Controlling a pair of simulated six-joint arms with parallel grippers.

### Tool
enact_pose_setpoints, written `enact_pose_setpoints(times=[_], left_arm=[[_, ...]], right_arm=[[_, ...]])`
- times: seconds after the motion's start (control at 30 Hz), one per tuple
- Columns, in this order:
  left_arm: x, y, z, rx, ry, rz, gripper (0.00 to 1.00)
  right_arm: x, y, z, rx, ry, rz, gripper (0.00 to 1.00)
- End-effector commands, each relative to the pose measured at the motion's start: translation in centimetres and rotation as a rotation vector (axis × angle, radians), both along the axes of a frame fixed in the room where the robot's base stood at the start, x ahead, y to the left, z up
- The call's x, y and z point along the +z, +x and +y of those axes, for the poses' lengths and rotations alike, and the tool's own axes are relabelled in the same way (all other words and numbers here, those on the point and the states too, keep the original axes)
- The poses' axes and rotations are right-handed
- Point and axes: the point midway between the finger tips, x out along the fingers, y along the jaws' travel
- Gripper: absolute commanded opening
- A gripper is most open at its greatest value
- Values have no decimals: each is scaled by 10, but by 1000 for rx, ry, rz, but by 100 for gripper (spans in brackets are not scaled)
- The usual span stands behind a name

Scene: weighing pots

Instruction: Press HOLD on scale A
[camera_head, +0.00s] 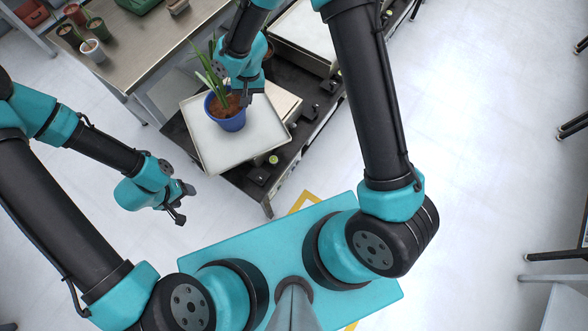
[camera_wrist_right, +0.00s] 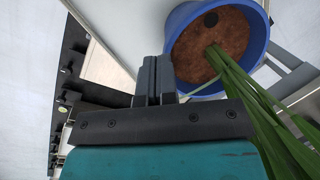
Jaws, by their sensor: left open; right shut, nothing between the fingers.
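A white scale pan (camera_head: 240,148) sits on the dark bench with a blue pot (camera_head: 229,124) on it, holding brown soil and a long-leaved plant (camera_head: 206,68). A second pale scale pan (camera_head: 308,30) is farther back; no letter is readable on either scale. Small dark blocks (camera_head: 259,175) and a small green round piece (camera_head: 273,159) lie by the front pan's edge; I cannot tell which is HOLD. My right gripper (camera_head: 245,97) is shut and empty over the pot's edge; its fingers (camera_wrist_right: 154,80) show beside the pot (camera_wrist_right: 225,50) in the wrist view. My left gripper (camera_head: 185,205) is open, left of the bench and off it.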

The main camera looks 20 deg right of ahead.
Motion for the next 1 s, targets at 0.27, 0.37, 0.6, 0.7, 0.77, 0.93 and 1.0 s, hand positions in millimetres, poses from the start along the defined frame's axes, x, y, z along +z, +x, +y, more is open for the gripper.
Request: enact_pose_setpoints(times=[0.27, 0.37, 0.6, 0.7, 0.77, 0.93, 1.0], left_arm=[[0, 0, 0, 0, 0, 0, 60], [0, 0, 0, 0, 0, 0, 60], [0, 0, 0, 0, 0, 0, 60], [0, 0, 0, 0, 0, 0, 60], [0, 0, 0, 0, 0, 0, 60], [0, 0, 0, 0, 0, 0, 60], [0, 0, 0, 0, 0, 0, 60]], right_arm=[[-68, -62, -62, 16, 128, -21, 0], [-87, -88, -83, 15, 156, -46, 0], [-116, -147, -127, 10, 170, -113, 0], [-125, -165, -140, 2, 162, -136, 0], [-131, -173, -147, -14, 157, -149, 0], [-163, -173, -160, -122, 155, -174, 0], [-177, -169, -164, -180, 161, -182, 0]])
